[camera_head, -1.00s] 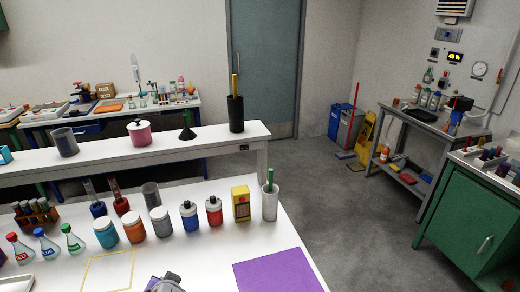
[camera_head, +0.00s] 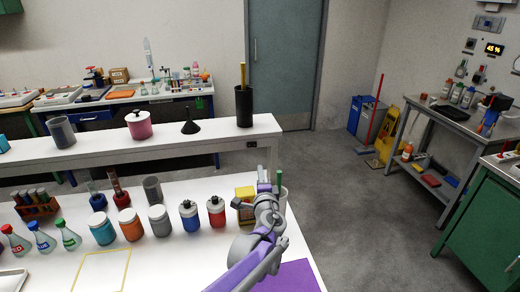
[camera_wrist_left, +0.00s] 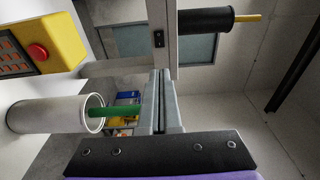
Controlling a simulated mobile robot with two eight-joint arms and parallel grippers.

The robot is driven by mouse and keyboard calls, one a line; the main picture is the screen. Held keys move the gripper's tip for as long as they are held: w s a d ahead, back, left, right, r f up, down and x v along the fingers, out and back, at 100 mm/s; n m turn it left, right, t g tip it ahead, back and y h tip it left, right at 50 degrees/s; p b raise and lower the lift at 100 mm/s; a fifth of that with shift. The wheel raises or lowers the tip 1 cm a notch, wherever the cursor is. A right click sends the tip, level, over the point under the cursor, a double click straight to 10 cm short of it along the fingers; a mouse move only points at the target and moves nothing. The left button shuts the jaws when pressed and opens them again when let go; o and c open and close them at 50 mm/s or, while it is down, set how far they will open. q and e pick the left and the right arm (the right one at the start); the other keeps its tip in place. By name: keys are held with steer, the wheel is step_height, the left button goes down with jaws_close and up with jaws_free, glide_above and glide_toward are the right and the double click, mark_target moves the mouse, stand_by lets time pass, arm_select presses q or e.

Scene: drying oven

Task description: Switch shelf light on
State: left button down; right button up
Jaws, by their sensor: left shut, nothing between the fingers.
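A small dark switch (camera_head: 252,144) sits on the front edge of the white shelf (camera_head: 150,150), near its right end. It also shows in the left wrist view (camera_wrist_left: 159,39), just beyond the fingertips. I cannot tell its on or off position. My left gripper (camera_head: 264,172) is shut and empty, above the front table's right end. In the head view its tips lie just below the switch; they look apart from it. In the left wrist view the closed fingers (camera_wrist_left: 163,75) point toward the shelf edge. My right gripper is in neither view.
A yellow box (camera_head: 243,192) with a red button and a white cup (camera_wrist_left: 50,116) holding a green stick stand close to my left gripper. Jars and flasks line the front table. A black holder (camera_head: 244,107) stands on the shelf.

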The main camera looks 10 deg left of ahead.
mark_target(256, 145)
arm_select(q)
steer(key=shift+s, duration=0.1)
steer(key=shift+a, duration=0.1)
steer(key=p+x, duration=0.1)
steer(key=x, duration=1.3)
steer(key=shift+p, duration=0.35)
